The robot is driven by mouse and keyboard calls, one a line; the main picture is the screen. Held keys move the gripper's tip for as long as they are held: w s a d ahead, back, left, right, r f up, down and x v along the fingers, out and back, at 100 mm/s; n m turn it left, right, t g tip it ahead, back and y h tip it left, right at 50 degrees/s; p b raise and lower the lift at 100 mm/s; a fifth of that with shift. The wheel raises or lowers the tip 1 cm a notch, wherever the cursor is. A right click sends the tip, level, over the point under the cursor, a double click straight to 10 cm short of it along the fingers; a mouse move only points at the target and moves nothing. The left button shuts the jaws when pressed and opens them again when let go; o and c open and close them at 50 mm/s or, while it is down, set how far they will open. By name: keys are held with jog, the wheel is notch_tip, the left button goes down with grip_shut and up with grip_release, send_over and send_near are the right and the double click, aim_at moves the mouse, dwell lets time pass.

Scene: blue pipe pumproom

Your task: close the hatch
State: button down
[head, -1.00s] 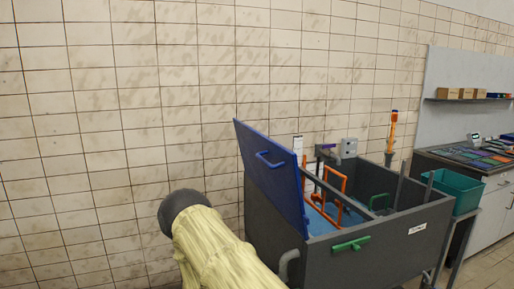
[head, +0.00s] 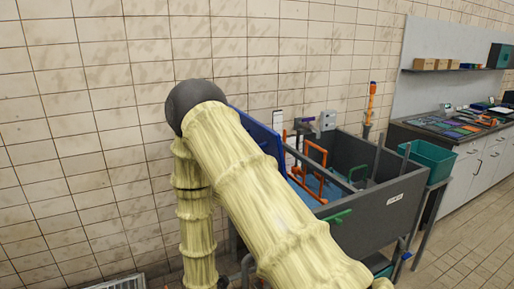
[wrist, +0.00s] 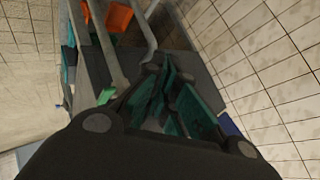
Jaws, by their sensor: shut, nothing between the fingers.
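The hatch (head: 262,135) is a blue panel standing raised and tilted at the left end of a dark grey open tank (head: 372,222) in the head view. My arm hides most of the hatch, including its handle. In the wrist view, my gripper (wrist: 168,82) has its dark fingers with teal pads together and holds nothing. A small blue patch (wrist: 229,126) shows right of the fingers, perhaps part of the hatch. I cannot make out the gripper in the head view, nor tell whether it touches the hatch.
Orange pipes (head: 316,157) stand inside the tank. A green handle (head: 338,217) is on its front. A teal bin (head: 432,160) is at its right, beside a counter (head: 470,140) with several items. The tiled wall (head: 90,120) is close behind. Floor is clear at the lower right.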

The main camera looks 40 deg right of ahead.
jog(key=w+d+r+m+g+h+p, duration=0.1)
jog(key=w+d+r+m+h, duration=0.15)
jog(key=r+m, duration=0.6)
jog(key=w+d+r+m+g+h+p, duration=0.1)
jog(key=w+d+r+m+h, duration=0.25)
jog(key=r, duration=0.75)
jog(key=w+d+r+m+g+h+p, duration=0.15)
jog(key=w+r+m, duration=0.25)
jog(key=r+m, duration=0.5)
jog(key=s+a+r+m+g+y+p, duration=0.1)
jog(key=s+r+m+g+y, duration=0.15)
jog(key=r+m, duration=0.8)
jog(key=s+r+m+g+y+p, duration=0.15)
jog(key=r+m+g, duration=0.4)
jog(key=r, duration=0.85)
jog(key=m+t+p, duration=0.1)
jog(key=t+p, duration=0.1)
jog(key=p, duration=0.4)
send_near(269, 139)
notch_tip(269, 139, down, 3)
jog(key=d, duration=0.3)
jog(key=shift+s+d+f+h, duration=0.2)
jog(key=shift+s+d+h, duration=0.05)
jog(key=shift+s+h, duration=0.1)
jog(key=shift+d, duration=0.1)
